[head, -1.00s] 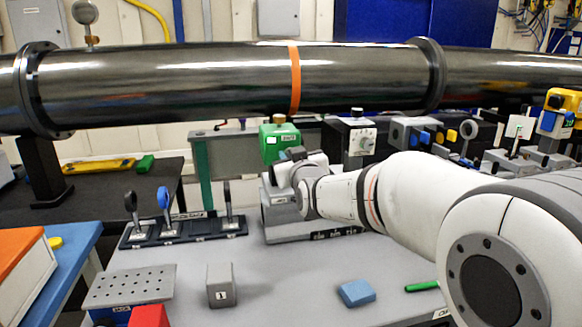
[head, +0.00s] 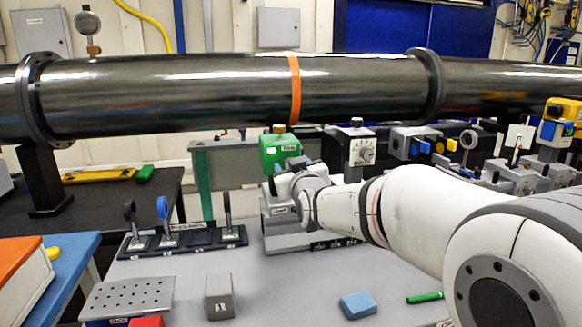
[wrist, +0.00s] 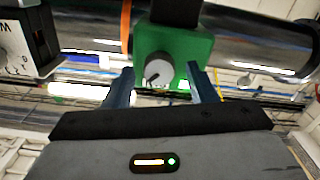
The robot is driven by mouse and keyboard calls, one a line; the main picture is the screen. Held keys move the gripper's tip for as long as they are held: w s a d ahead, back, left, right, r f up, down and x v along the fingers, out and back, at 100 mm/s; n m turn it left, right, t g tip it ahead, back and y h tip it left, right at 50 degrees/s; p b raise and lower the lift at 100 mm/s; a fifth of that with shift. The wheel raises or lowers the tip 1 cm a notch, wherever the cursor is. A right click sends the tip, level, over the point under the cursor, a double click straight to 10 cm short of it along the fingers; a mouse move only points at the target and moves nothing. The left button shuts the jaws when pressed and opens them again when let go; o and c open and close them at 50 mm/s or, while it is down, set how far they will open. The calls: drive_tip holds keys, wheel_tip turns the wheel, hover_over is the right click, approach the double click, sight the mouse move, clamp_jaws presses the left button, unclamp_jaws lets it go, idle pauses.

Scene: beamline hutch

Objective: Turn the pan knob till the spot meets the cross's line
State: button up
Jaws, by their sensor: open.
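A green box (head: 280,149) with a small label stands beyond my wrist in the head view. In the wrist view the green box (wrist: 190,45) carries a round grey-white knob (wrist: 158,72) on its face. My gripper (wrist: 161,76) is open, with one finger on each side of the knob in that picture. I see no clear contact, and the depth gap cannot be judged. In the head view my wrist hides the knob and most of the gripper. The label is too small to read as pan. I cannot make out a spot or a cross.
A box with a white dial (head: 362,148) stands right of the green box, close to my arm. A large dark pipe (head: 200,90) runs across above. A rack of lens holders (head: 185,240), a grey block (head: 220,297) and a blue block (head: 358,305) occupy the bench.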

drive_tip(key=v, duration=0.7)
drive_tip(key=shift+s, duration=0.25)
drive_tip(key=shift+d, duration=0.1)
drive_tip(key=s+d+f+m+g+h+p, duration=0.2)
drive_tip(key=s+d+g+p, duration=0.5)
drive_tip(key=s, duration=0.6)
drive_tip(key=s+d+f+m+g+h+p, duration=0.3)
drive_tip(key=s+d+f+g+p, duration=0.2)
drive_tip(key=s, duration=0.9)
drive_tip(key=d+g+p, duration=0.2)
drive_tip(key=d, duration=0.2)
drive_tip(key=shift+d+m+g, duration=0.2)
drive_tip(key=shift+m+g, duration=0.2)
